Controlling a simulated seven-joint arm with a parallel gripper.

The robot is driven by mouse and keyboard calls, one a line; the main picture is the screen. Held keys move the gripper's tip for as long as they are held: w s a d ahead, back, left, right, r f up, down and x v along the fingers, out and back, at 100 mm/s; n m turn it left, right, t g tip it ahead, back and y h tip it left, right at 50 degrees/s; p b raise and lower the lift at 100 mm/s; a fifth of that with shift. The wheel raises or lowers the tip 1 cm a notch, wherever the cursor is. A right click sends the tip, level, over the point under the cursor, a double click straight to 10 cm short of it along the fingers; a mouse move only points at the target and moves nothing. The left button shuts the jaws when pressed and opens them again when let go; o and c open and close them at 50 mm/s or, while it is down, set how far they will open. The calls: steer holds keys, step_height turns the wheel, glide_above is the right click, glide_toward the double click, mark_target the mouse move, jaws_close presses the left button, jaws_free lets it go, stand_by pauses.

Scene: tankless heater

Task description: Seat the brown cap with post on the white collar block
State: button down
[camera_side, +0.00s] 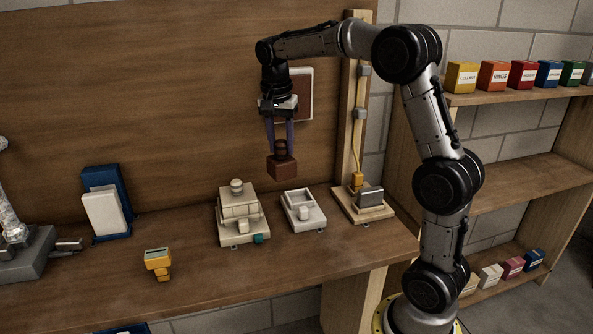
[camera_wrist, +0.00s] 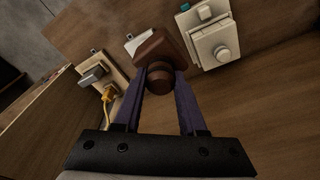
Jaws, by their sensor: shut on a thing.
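The brown cap with post (camera_side: 282,166) is a dark brown block with a round post and knob on top. My gripper (camera_side: 282,147) is shut on its post and holds it in the air, above the bench. In the wrist view the cap (camera_wrist: 162,50) is between the fingertips of my gripper (camera_wrist: 160,78). In the wrist view this block (camera_wrist: 136,42) is mostly hidden behind the cap.
A cream stepped block with a knob (camera_side: 239,212) stands left of the white block. A wooden base with a grey block and yellow plug (camera_side: 364,204) is at right. A yellow piece (camera_side: 158,262) and a blue holder (camera_side: 107,205) are further left. Bare bench (camera_side: 200,280) lies in front.

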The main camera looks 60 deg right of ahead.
steer(key=w+d+f+m, duration=0.1)
steer(key=d+f, duration=0.2)
steer(key=d, duration=0.4)
steer(key=w+d+f+m, duration=0.1)
steer(key=d+f, duration=0.2)
steer(key=d, duration=0.3)
steer(key=shift+d, duration=0.35)
steer(key=shift+f, duration=0.15)
steer(key=shift+f, duration=2.5)
steer(key=shift+f, duration=0.1)
steer(key=shift+f, duration=1.6)
steer(key=shift+f, duration=1.35)
steer(key=shift+c, duration=2)
jaws_free()
